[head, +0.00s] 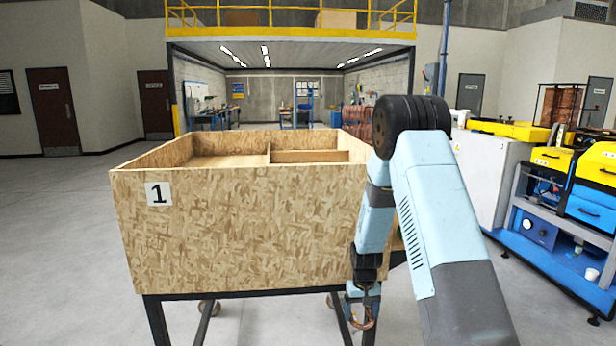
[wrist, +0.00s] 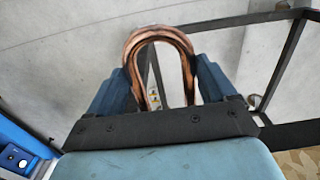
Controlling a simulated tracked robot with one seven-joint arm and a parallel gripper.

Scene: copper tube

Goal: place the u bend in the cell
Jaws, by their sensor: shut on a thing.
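The copper u bend (wrist: 160,38) shows in the wrist view with its rounded end pointing up and away. My gripper (wrist: 160,85) is shut on it, a blue finger on each side of its legs. In the head view my gripper (head: 363,300) hangs low in front of the wooden crate, and the u bend (head: 369,322) is a small copper shape at its tip. The wooden crate (head: 240,230), marked 1, stands on a dark metal frame. Dividers (head: 310,156) split its inside into cells. The cell floors are mostly hidden behind the front wall.
The crate's front wall rises above my gripper, and the frame legs (head: 157,322) stand below it. A workbench with yellow and blue machines (head: 560,220) is on the right. The floor (head: 60,240) at the left is clear.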

